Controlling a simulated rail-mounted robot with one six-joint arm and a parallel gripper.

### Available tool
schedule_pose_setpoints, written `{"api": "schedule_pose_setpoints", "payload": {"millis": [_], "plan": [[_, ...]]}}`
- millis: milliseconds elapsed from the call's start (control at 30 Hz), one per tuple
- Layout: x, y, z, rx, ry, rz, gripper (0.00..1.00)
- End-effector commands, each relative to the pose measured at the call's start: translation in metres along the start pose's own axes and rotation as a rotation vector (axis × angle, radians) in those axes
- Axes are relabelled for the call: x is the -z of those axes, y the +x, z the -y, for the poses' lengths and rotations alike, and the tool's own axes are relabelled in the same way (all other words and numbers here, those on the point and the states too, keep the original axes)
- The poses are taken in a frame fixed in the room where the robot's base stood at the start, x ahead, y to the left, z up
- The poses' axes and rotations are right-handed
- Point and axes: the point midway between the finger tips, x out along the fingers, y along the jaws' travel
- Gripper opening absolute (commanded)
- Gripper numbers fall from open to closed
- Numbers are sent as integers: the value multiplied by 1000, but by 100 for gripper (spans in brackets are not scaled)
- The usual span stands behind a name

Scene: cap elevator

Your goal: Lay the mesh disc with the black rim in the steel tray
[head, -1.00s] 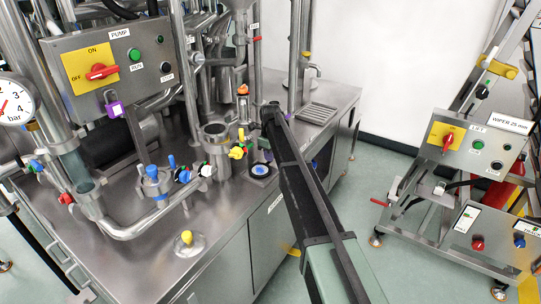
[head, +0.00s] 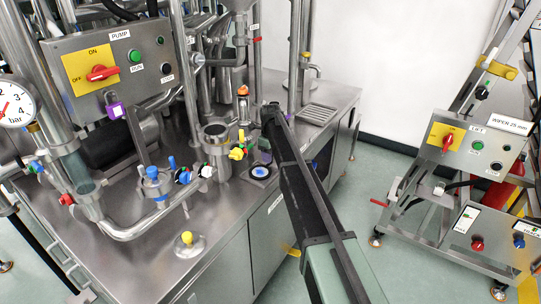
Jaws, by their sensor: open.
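My arm reaches up from the bottom of the head view to the far part of the steel bench. At its far end a small dark part beside the arm looks like my gripper (head: 265,150), open, with its fingers too small to make out clearly. Just below it, on the bench, is a small dark square holder with a round blue and white centre (head: 260,171). I cannot tell whether anything is between the fingers. I cannot make out the mesh disc with the black rim, nor say for certain which thing is the steel tray; my arm hides part of the bench.
An open steel cylinder (head: 216,150) and yellow valve handles (head: 238,152) stand close left of my arm's end. A slotted drain (head: 318,114) lies at the back right of the bench. Pipes and a pump box (head: 108,72) crowd the left. A lift frame (head: 470,150) stands right.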

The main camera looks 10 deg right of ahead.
Motion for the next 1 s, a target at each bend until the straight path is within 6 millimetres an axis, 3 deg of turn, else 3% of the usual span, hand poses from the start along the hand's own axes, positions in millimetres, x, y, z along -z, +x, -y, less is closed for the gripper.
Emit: {"api": "schedule_pose_setpoints", "payload": {"millis": [33,700,1000], "plan": [[0,-9,0,0,0,0,44],[0,-61,0,0,0,0,44],[0,-61,0,0,0,0,44]]}}
